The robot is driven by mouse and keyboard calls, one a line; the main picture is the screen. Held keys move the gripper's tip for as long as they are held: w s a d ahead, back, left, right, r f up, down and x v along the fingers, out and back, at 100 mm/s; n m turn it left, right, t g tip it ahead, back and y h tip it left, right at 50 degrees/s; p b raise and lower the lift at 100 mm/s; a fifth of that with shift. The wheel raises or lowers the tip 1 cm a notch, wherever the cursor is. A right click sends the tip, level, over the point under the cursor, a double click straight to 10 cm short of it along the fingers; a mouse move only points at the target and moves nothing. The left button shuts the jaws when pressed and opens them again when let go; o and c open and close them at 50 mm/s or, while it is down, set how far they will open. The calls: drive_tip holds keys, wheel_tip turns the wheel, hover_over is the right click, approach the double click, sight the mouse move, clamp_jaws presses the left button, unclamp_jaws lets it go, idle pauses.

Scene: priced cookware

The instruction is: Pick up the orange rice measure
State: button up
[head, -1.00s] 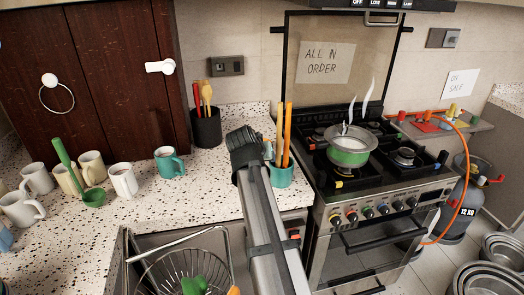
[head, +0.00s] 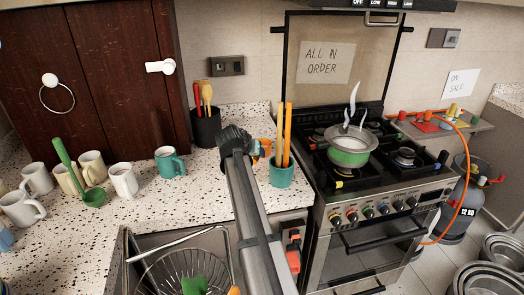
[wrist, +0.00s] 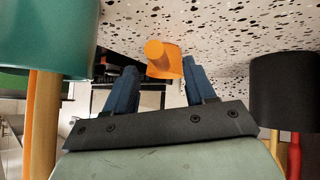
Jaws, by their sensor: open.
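The orange rice measure (head: 265,146) shows in the head view just beyond my wrist, on the speckled counter behind the teal utensil pot, partly hidden. In the wrist view the orange measure (wrist: 164,57) is at the top middle, against the counter. My gripper (wrist: 159,72) is open, with its two blue fingers on either side of the measure in that picture. I cannot tell whether either finger touches it. In the head view my gripper (head: 256,149) is mostly hidden by my arm.
The teal pot (head: 282,174) with long orange utensils stands close to the right of my gripper; a black utensil pot (head: 206,128) stands to its left. The stove with a steaming green pan (head: 348,147) is further right. Several mugs stand at left; the sink is in front.

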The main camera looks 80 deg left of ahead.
drive_tip(key=shift+x, duration=2.8)
clamp_jaws()
